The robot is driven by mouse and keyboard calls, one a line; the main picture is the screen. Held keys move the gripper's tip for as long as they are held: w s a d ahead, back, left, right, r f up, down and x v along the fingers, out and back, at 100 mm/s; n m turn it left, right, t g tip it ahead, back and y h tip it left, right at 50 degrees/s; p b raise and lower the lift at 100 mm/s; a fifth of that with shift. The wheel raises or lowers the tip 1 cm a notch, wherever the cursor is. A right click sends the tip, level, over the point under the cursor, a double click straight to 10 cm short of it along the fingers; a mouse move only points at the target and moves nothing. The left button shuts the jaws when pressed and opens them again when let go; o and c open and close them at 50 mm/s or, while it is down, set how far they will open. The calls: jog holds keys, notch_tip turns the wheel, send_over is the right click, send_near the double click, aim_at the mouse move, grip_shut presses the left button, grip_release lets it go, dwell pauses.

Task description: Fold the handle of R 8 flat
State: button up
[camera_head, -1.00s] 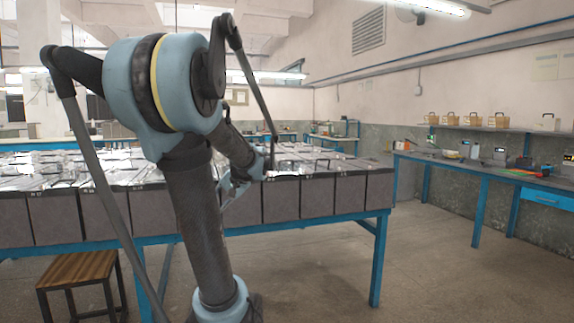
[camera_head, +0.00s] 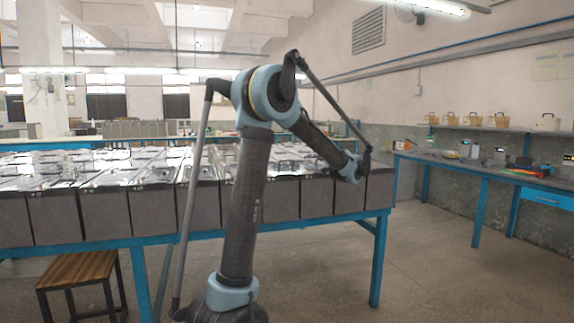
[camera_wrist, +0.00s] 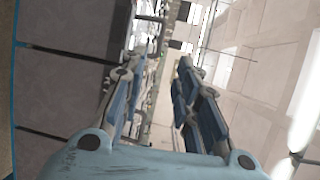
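Rows of dark grey batteries with shiny, pale tops stand on a blue-framed table; one front battery (camera_head: 154,211) faces the camera in the head view. The front-edge labels are too small to read surely, so I cannot tell which is R 8 or how its handle stands. My gripper is at the right end of the front row in the head view, its fingers not clear there. In the wrist view my gripper (camera_wrist: 157,65) has its fingers apart with nothing between them. Dark battery faces (camera_wrist: 70,75) fill the left of that tilted view.
The blue table frame (camera_head: 377,262) supports the rows. A wooden stool (camera_head: 78,268) stands at the front left. A blue side bench (camera_head: 481,198) with equipment runs along the right wall. The floor between bench and table is clear.

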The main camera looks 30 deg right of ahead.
jog(key=w+a, duration=0.1)
jog(key=w, duration=0.4)
jog(key=w+f, duration=0.1)
jog(key=w, duration=0.5)
jog(key=w+a, duration=0.1)
jog(key=w, duration=0.5)
jog(key=shift+a+f, duration=0.3)
jog(key=shift+f, duration=0.05)
jog(key=shift+c, duration=0.5)
